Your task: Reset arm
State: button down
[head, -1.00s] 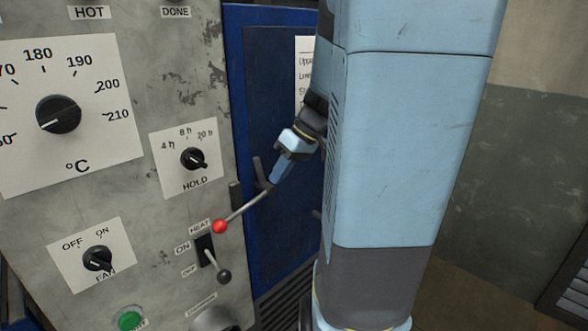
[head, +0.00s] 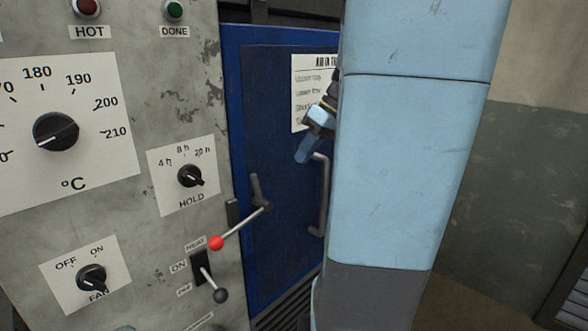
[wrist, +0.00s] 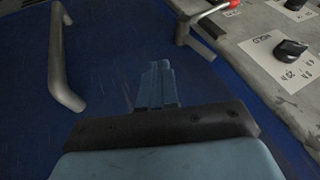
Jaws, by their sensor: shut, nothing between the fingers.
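My gripper (head: 305,149) shows in the head view beside my large light-blue arm link, in front of the blue door (head: 272,134). In the wrist view my gripper (wrist: 160,66) has its two fingers together, shut and empty, with the door behind them. The door handle (head: 321,195) is a grey vertical bar; it also shows in the wrist view at the left (wrist: 62,60). The lever with a red ball (head: 216,243) sticks out at the door's left edge, apart from my gripper. Part of my arm and the door's right side are hidden behind the light-blue link.
The grey control panel (head: 130,210) fills the left, with a temperature dial (head: 56,132), a HOLD knob (head: 190,176), a FAN knob (head: 91,278) and a HEAT switch (head: 208,275). A paper notice (head: 308,92) is on the door. A plain wall (head: 520,170) stands at the right.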

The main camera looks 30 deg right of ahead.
jog(key=s+a+m+t+h, duration=0.1)
jog(key=s+a+h, duration=0.1)
jog(key=s+a, duration=0.3)
jog(key=s+a+m+t+h, duration=0.1)
jog(key=s+a, duration=0.4)
jog(key=a, duration=0.7)
jog(key=shift+s+f+m+t+h, duration=0.15)
jog(key=shift+f+m+t+h, duration=0.2)
jog(key=shift+m+h, duration=0.6)
jog(key=shift+a+n+h, duration=0.15)
jog(key=shift+n+h, duration=0.1)
